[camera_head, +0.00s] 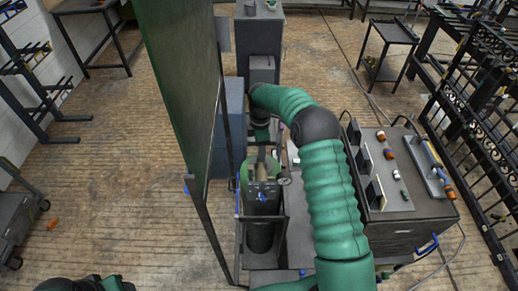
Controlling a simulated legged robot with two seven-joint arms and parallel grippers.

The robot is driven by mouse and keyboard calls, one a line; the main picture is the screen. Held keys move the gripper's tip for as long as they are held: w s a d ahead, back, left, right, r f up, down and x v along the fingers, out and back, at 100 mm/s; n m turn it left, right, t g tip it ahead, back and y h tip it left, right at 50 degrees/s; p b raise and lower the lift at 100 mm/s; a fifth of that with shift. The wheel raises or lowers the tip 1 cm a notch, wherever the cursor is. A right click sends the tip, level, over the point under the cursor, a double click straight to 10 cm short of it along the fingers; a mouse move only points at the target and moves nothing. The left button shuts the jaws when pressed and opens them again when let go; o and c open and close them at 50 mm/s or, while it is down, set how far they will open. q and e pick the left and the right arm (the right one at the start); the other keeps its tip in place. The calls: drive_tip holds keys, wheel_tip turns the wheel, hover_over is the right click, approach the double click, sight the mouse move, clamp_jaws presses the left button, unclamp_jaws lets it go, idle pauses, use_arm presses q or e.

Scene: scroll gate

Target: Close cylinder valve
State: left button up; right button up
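The gas cylinder (260,232) stands upright in a dark-framed cart left of the picture's lower middle. It has a green shoulder and a dark body. Its brass-coloured valve (262,172) is at the top, with a round gauge (284,178) at its right and a small blue part in front. The valve is too small to tell how far it is turned. A thick green ribbed arm or hose (335,200) with a black elbow passes close to the right of the cylinder and bends behind it. I cannot tell if it is mine. No gripper fingers show.
A tall dark panel (180,60) stands just left of the cylinder. A dark cabinet (425,215) with small parts on top is at the right. A black scroll gate (470,130) is at the far right. Wooden floor at the left is mostly clear.

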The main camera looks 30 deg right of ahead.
drive_tip(key=m, duration=0.4)
drive_tip(key=shift+d+m, duration=0.25)
drive_tip(key=shift+m, duration=0.05)
drive_tip(key=m, duration=0.5)
drive_tip(key=shift+f+b, duration=0.1)
drive_tip(key=shift+b, duration=0.2)
drive_tip(key=m, duration=0.5)
drive_tip(key=shift+s+f, duration=0.1)
drive_tip(key=shift+s, duration=0.05)
drive_tip(key=m, duration=0.5)
drive_tip(key=shift+s+a+f, duration=0.1)
drive_tip(key=o, duration=1.4)
drive_tip(key=shift+c, duration=0.2)
drive_tip(key=shift+w+r, duration=0.2)
drive_tip(key=shift+r, duration=0.05)
